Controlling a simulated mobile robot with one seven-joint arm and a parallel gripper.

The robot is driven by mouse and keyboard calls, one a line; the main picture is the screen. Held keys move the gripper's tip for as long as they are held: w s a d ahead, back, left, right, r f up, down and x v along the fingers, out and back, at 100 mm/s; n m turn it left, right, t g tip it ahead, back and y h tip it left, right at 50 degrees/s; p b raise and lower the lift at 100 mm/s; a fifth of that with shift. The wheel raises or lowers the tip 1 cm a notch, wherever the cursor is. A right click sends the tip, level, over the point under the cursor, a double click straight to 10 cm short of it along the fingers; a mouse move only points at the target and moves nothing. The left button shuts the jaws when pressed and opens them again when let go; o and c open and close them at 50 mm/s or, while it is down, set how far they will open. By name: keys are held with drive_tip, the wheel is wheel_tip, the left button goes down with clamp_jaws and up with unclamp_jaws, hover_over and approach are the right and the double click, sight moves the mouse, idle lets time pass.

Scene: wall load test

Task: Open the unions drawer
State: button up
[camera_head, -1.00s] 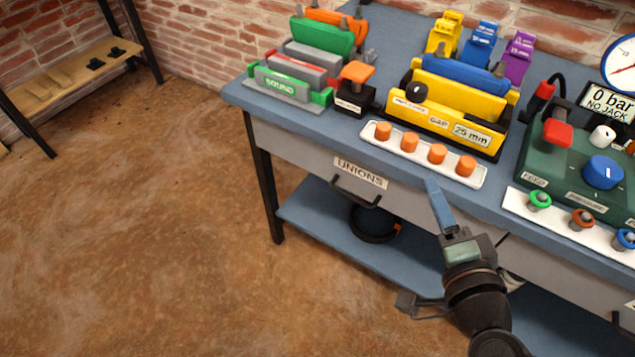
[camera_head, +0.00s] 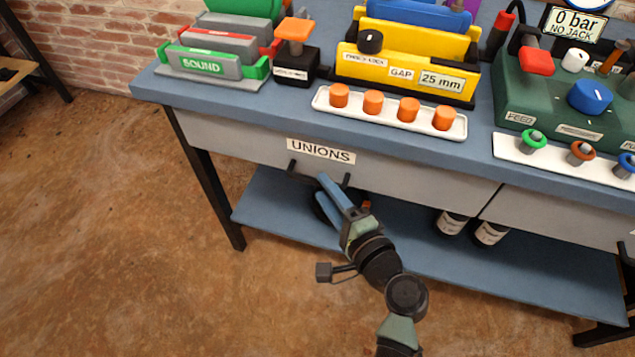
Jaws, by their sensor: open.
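The grey unions drawer (camera_head: 235,143) is set under the blue bench top. Its front looks flush with the bench, so it appears shut. A white UNIONS label (camera_head: 321,151) is on its upper part. A dark bar handle (camera_head: 293,170) sits just below the label. My gripper (camera_head: 326,196) has blue fingers and is open, with its tips just below and in front of the handle. The fingers cover part of the handle. I cannot tell whether they touch it.
The bench top (camera_head: 480,140) holds a white tray with orange caps (camera_head: 390,112), a yellow gap fixture (camera_head: 400,75) and a green pressure box (camera_head: 560,105). A lower shelf (camera_head: 262,205) carries dark-and-white containers (camera_head: 451,223). The floor at left is clear.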

drive_tip(key=shift+x, duration=1.8)
clamp_jaws()
